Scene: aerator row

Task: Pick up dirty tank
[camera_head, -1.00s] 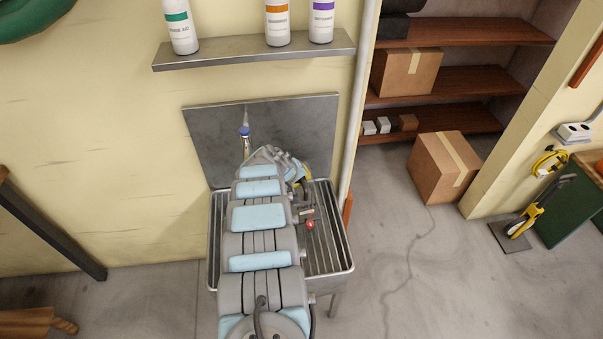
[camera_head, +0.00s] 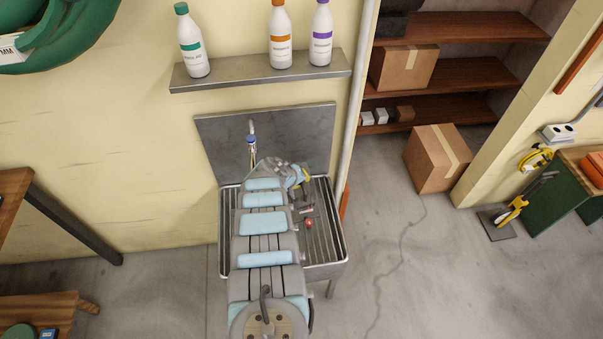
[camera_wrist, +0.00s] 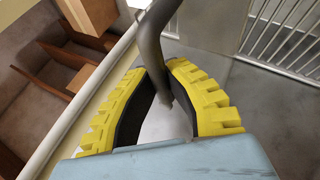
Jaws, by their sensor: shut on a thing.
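I cannot make out a dirty tank in either view. In the wrist view, the two yellow ridged fingers of my gripper (camera_wrist: 165,105) are on either side of the lower end of a grey bent tube (camera_wrist: 150,45). A pale grey surface shows between the fingers below it; I cannot tell what it is. My gripper (camera_head: 304,175) shows small in the head view, low over the right part of the metal sink (camera_head: 325,235). My arm hides much of the sink. A faucet with a blue top (camera_head: 252,142) stands against the steel backsplash (camera_head: 300,130).
A metal shelf (camera_head: 260,76) with three bottles hangs above the sink. A vertical pipe (camera_head: 350,145) runs close to the sink's right. A cardboard box (camera_head: 434,160) stands on the floor by the wooden shelving (camera_head: 450,80). A wooden bench (camera_head: 40,305) is at lower left.

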